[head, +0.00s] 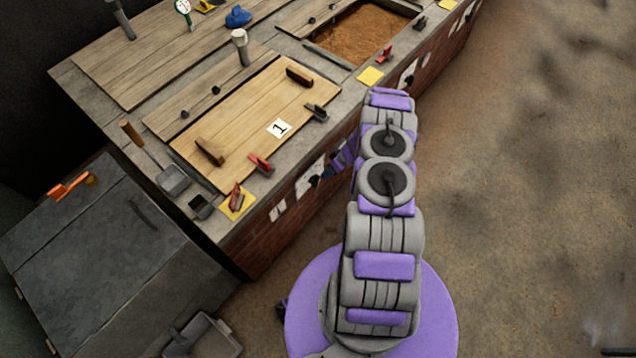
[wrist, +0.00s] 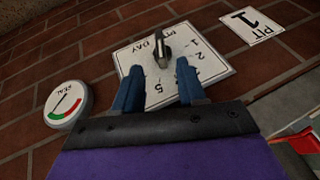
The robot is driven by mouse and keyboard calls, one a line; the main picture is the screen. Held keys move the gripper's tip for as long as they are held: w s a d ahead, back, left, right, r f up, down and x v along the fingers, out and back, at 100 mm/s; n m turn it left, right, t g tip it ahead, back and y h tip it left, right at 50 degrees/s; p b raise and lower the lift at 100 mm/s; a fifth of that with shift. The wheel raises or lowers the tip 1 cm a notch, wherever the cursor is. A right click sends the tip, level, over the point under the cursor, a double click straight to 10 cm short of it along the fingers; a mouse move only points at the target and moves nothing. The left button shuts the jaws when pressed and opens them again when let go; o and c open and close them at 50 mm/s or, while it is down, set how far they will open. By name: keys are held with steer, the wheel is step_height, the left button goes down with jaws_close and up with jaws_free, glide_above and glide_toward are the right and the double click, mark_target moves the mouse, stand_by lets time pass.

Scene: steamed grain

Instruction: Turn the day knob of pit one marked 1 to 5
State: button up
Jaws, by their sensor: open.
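The day knob (wrist: 162,47) of pit one is a dark metal bar knob on a white plate (wrist: 204,63) marked "PIT DAY", with numbers including 1, 2 and 5 readable in the wrist view. The plate is on a brick wall. My gripper (wrist: 159,72) is open, its two blue fingers pointing at the plate with the knob just beyond and between their tips. I cannot tell whether the fingers touch the knob. In the head view my gripper (head: 318,180) is small at the brick front, below the wooden lid marked 1 (head: 247,130).
A "PIT 1" sign (wrist: 254,26) is right of the plate and a round SEAL gauge (wrist: 68,104) is left. In the head view, red clamps (head: 261,164) and a yellow card (head: 370,76) lie along the counter edge. A grey box (head: 95,250) stands left; the floor right is clear.

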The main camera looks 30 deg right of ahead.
mark_target(318, 180)
steer(key=b+x, duration=0.2)
steer(key=x, duration=0.7)
steer(key=shift+w+f, duration=0.1)
steer(key=shift+f, duration=0.05)
steer(key=c, duration=0.7)
steer(key=shift+o, duration=0.2)
steer(key=shift+w+d, duration=0.1)
stand_by(0.5)
